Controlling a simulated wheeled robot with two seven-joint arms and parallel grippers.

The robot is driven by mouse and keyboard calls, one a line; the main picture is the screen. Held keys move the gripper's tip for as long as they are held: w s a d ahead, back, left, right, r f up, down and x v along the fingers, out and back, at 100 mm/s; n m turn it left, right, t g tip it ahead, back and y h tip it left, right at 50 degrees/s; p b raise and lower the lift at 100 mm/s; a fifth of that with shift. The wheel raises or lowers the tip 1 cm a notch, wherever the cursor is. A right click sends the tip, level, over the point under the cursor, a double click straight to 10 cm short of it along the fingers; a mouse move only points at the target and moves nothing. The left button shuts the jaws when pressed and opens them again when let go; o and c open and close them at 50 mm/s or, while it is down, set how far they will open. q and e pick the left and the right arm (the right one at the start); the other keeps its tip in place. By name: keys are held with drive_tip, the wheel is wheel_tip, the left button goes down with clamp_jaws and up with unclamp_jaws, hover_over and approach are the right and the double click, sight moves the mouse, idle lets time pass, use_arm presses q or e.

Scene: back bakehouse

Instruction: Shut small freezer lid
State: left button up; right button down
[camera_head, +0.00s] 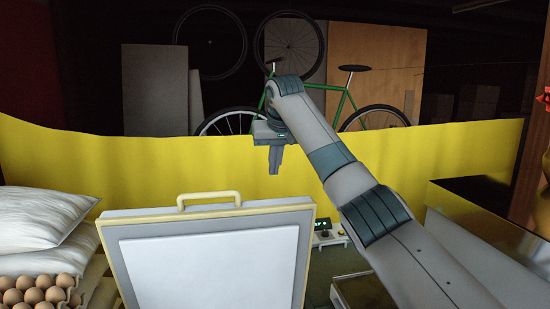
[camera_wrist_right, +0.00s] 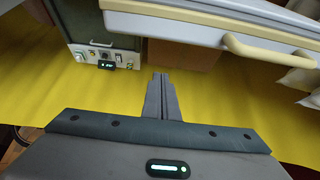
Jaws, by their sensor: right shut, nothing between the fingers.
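The freezer lid (camera_head: 207,255) stands raised in the lower middle of the head view, its pale inner panel facing me. A cream handle (camera_head: 209,198) sits on its top edge. In the right wrist view the lid (camera_wrist_right: 210,28) shows edge-on along the top, with the handle (camera_wrist_right: 268,52) at the right. My right gripper (camera_head: 275,172) is shut and empty, above and beyond the lid's top edge and right of the handle. Its closed fingers (camera_wrist_right: 160,78) point toward the lid, apart from it. The freezer body is mostly hidden in the head view. My left gripper is not in view.
A yellow sheet or barrier (camera_head: 130,165) runs behind the lid. White sacks (camera_head: 40,220) and eggs in trays (camera_head: 38,292) stand close on the left. A small device with a lit display (camera_head: 322,233) is right of the lid. A dark-topped counter (camera_head: 485,215) stands at the right.

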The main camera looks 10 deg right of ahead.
sight(275, 198)
drive_tip(key=shift+s+f+p, duration=0.15)
drive_tip(key=shift+f+p, duration=1.25)
drive_tip(key=shift+f, duration=0.2)
drive_tip(key=shift+s+f+p, duration=0.1)
drive_tip(key=shift+f+p, duration=1.25)
drive_tip(key=shift+f, duration=0.25)
drive_tip(key=shift+s, duration=0.1)
drive_tip(key=shift+f, duration=0.15)
